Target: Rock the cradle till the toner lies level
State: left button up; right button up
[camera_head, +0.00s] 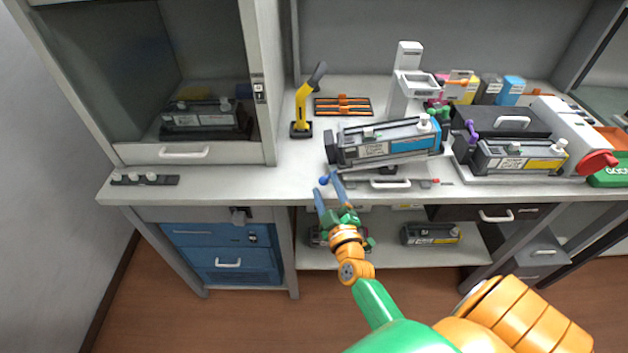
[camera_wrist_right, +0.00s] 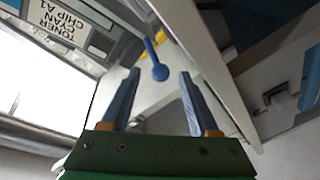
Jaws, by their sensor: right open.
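A dark toner cartridge with a white label and cyan end (camera_head: 375,150) lies on the grey cradle (camera_head: 408,161) on the counter. In the picture it slopes, its right end higher than its left. My right gripper (camera_head: 328,186) is open and empty at this knob. The label shows at upper left there. My left gripper is not in view.
A yellow handheld tool (camera_head: 302,104) and an orange-and-black rack (camera_head: 343,106) stand behind left. A second cartridge with a yellow end (camera_head: 515,158) sits to the right. A glass-fronted cabinet (camera_head: 190,90) is at left. The counter left of the knob is mostly clear.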

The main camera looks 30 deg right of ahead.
aim_at(325, 185)
jog(key=x, duration=0.3)
jog(key=shift+w+f, duration=0.1)
jog(key=shift+w, duration=0.05)
grip_shut()
dwell(1.2)
